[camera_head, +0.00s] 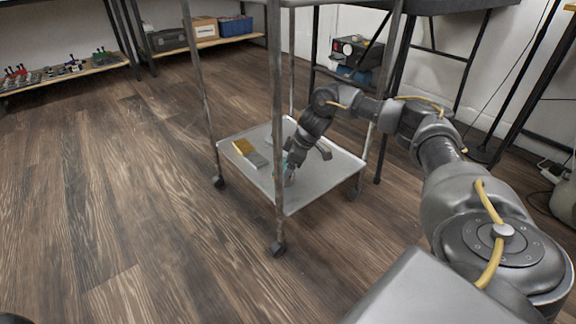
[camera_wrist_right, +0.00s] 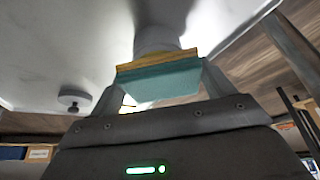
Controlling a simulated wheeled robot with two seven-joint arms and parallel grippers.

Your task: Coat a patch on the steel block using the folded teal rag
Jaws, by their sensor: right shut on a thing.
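The teal rag (camera_wrist_right: 165,80) sits between the two fingers of my right gripper (camera_wrist_right: 165,85) in the wrist view, with a yellow-brown layer along its far edge. A pale grey rounded thing (camera_wrist_right: 160,38) is right behind the rag; I cannot tell whether they touch. In the head view my right gripper (camera_head: 288,168) is low over the cart's lower shelf (camera_head: 318,182), with a little teal showing. My left gripper is not in view.
The cart's front post (camera_head: 278,120) stands close to my right gripper and partly hides the shelf. The upper level of the cart is above my arm. Storage shelves (camera_head: 225,38) line the back wall. The wooden floor at left is clear.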

